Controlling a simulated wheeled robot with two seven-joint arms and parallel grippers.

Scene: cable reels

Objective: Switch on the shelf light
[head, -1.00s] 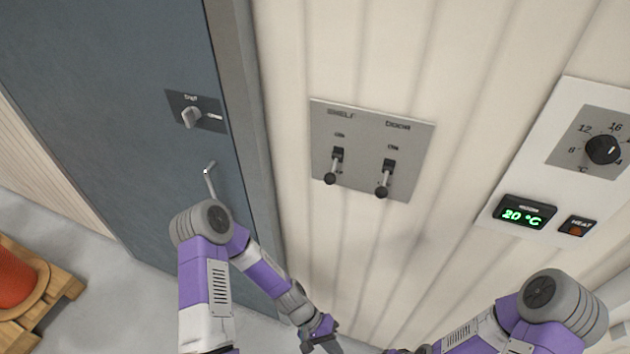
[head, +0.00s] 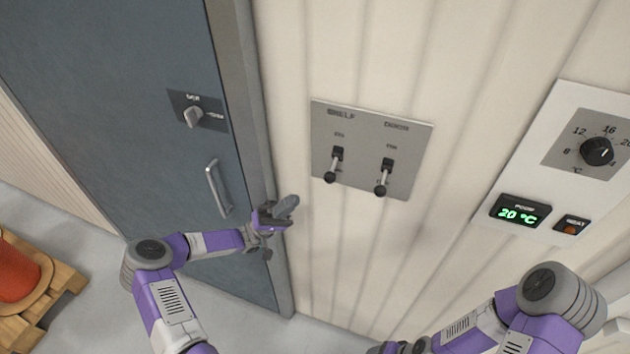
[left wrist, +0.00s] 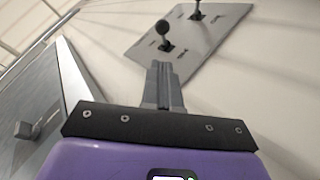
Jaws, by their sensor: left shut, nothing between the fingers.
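The grey switch panel (head: 364,180) is on the ribbed wall, with two toggle levers marked SHELF and DOOR. The shelf lever (head: 331,172), on the left, and the door lever (head: 382,184) both point down. My left gripper (head: 292,203) is shut and empty, to the left of and below the panel, apart from it. In the left wrist view the shut fingers (left wrist: 163,85) point toward the panel (left wrist: 185,50), with the shelf lever (left wrist: 162,27) just beyond their tips. My right arm shows at lower right; its gripper is out of the picture.
A grey-blue door (head: 110,100) with a handle (head: 218,188) and a rotary knob (head: 194,116) stands at left. A thermostat panel (head: 555,170) with a dial and a 20 °C display is at right. A pallet with an orange reel (head: 15,270) is at lower left.

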